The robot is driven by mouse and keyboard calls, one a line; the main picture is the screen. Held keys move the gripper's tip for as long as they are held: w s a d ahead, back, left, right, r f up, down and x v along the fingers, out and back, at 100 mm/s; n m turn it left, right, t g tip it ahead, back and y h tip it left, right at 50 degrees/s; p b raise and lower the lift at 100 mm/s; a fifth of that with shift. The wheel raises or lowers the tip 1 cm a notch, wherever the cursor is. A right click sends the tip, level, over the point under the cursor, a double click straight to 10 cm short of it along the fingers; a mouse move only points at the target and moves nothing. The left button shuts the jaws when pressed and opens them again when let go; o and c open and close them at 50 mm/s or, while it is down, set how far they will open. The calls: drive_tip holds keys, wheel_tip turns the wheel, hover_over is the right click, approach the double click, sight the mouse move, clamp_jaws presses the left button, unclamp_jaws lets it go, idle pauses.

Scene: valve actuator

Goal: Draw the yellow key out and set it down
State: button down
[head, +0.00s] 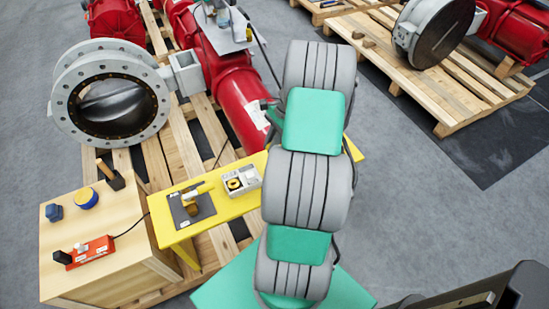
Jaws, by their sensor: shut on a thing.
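My arm, in grey and green links, rises through the middle of the head view and hides what is behind it. I cannot make out my gripper or its fingertips. A small grey box (241,181) with a round yellow-and-black part (235,184) on top lies on the yellow bench (226,208). Left of it is a dark plate (181,212) with a yellow lever-like piece (196,190) and a brownish knob. I cannot tell which yellow piece is the key.
A large flanged valve (70,115) with a red actuator (235,88) lies on a pallet behind. Another pallet (440,95) stands right. Grey floor is open at right.

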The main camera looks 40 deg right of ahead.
drive_tip(key=shift+s+d+f+m+t, duration=0.15)
drive_tip(key=shift+s+d+f+m, duration=0.05)
drive_tip(key=shift+d+f+m, duration=0.2)
drive_tip(key=shift+s+d+f+m+t, duration=0.2)
drive_tip(key=shift+f+m, duration=0.1)
drive_tip(key=shift+f, duration=0.2)
drive_tip(key=shift+r, duration=0.1)
drive_tip(key=shift+a+r+p, duration=0.1)
drive_tip(key=shift+r+p, duration=0.05)
drive_tip(key=shift+p, duration=0.25)
wheel_tip(320, 180, down, 6)
drive_tip(key=b, duration=0.3)
drive_tip(key=shift+w, duration=0.1)
drive_tip(key=shift+p, duration=0.85)
idle(0.4)
drive_tip(key=shift+f+b, duration=0.9)
drive_tip(key=shift+f, duration=0.8)
drive_tip(key=c, duration=1.3)
unclamp_jaws()
drive_tip(key=shift+c, duration=0.2)
